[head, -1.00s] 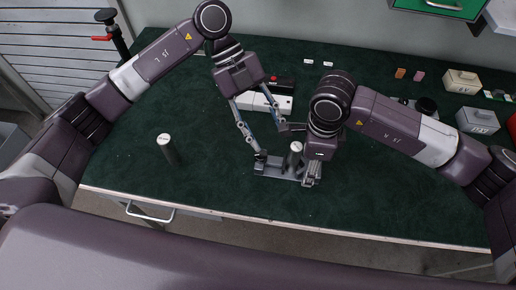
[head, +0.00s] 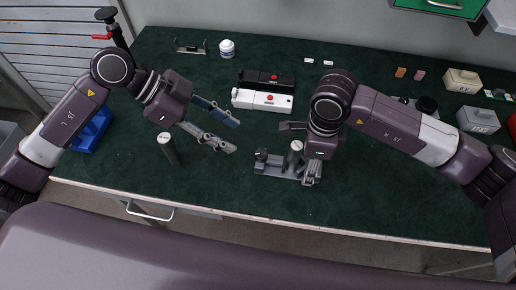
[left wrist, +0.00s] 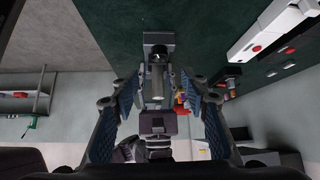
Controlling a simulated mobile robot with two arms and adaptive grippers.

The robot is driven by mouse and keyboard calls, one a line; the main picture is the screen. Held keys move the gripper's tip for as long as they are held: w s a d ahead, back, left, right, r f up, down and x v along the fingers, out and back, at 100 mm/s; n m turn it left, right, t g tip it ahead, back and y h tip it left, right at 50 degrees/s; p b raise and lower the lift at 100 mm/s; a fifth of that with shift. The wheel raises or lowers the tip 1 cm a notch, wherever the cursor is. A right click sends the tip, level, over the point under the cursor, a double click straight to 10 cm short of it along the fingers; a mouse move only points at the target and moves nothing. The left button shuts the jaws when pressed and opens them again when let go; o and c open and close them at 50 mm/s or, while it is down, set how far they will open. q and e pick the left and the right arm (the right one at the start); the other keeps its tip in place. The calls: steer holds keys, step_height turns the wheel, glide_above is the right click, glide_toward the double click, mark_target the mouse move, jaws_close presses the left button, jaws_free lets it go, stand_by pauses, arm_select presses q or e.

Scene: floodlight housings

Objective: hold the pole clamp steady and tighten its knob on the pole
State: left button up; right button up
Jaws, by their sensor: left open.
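The grey pole clamp (head: 275,168) lies on the green bench, with a dark knob (head: 261,154) at its left end. A short light-topped pole (head: 295,147) stands upright at the clamp's right part. My left gripper (head: 236,136) is open and empty, up and left of the clamp, apart from it. In the left wrist view its open fingers (left wrist: 157,80) frame the clamp area beyond. My right gripper (head: 303,150) is at the clamp's right end, beside the pole; its hand hides where its fingers meet the clamp.
Another upright pole (head: 168,148) stands near the left arm. A white box (head: 262,101) and a black box (head: 267,79), each with a red button, lie behind the clamp. The bench in front right is clear.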

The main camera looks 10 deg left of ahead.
mark_target(263, 153)
arm_select(q)
steer(key=x, duration=1)
steer(key=shift+d+f, duration=0.15)
jaws_close()
